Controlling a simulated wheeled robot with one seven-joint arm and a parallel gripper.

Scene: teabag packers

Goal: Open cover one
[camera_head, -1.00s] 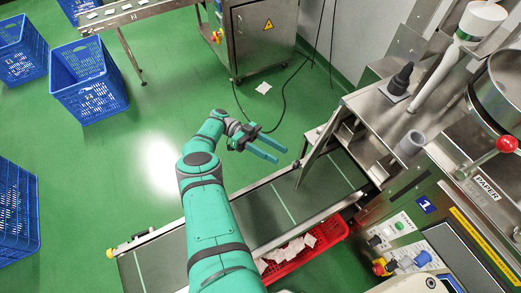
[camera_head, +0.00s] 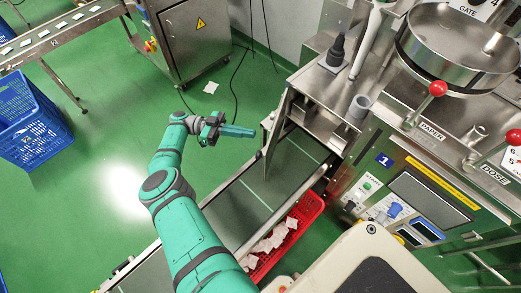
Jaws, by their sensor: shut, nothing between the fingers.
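The machine marked with a blue label 1 (camera_head: 384,160) stands on the right. A thin metal panel (camera_head: 277,134), which looks like its cover, stands at the machine's left end over the conveyor. I cannot tell for sure how far it is swung. My teal gripper (camera_head: 253,132) is just left of the panel, above the floor and the conveyor's far edge. Its fingers are together and empty. It appears apart from the panel, though the depth is hard to judge.
The conveyor belt (camera_head: 230,205) runs under the panel. A red crate (camera_head: 315,207) with white teabags sits beside it. A blue crate (camera_head: 38,140) stands at left. A metal cabinet (camera_head: 190,45) and its black cable are behind. Green floor is open at left.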

